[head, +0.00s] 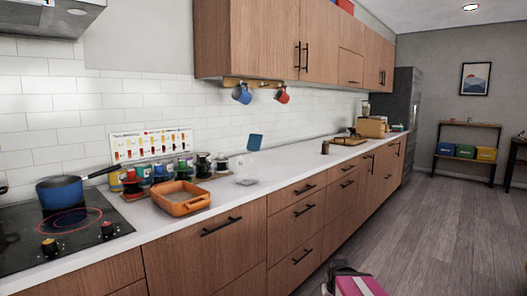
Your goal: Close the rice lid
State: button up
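A small blue panel (255,142) stands tilted upright above the counter, near the tiled wall in the middle of the head view. It looks like a raised lid. Below it is a faint, clear or whitish shape (241,164), too small to make out; I cannot tell whether it is the rice container or whether the panel is joined to it. A flat grey piece (246,182) lies on the counter in front. No rice can be made out. My gripper fingers do not show. A pink and dark part, probably of my arm, shows at the bottom edge, well away from the counter.
An orange baking dish (181,198) sits near the counter's front edge, with several jars (158,172) behind it. A blue pot (73,190) stands on the black cooktop (38,250). Mugs (242,94) hang above. Counter right of the panel and wooden floor (430,230) are largely clear.

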aim_at(254, 144)
jog(key=i+l, duration=1.15)
jog(key=i, duration=0.25)
jog(key=i+l+u, duration=0.15)
jog(key=i+l, duration=0.45)
jog(key=i+l+u, duration=0.15)
jog(key=i+l, duration=0.45)
jog(key=l+u, duration=0.15)
jog(key=u, duration=2.35)
jog(key=j+u, duration=0.15)
jog(key=u, duration=0.15)
jog(key=i+j+u, duration=0.1)
jog(key=u, duration=0.15)
jog(key=l+z, duration=0.15)
jog(key=z, duration=0.15)
jog(key=k+l+z, duration=0.1)
jog(key=z, duration=0.2)
jog(key=l, duration=0.1)
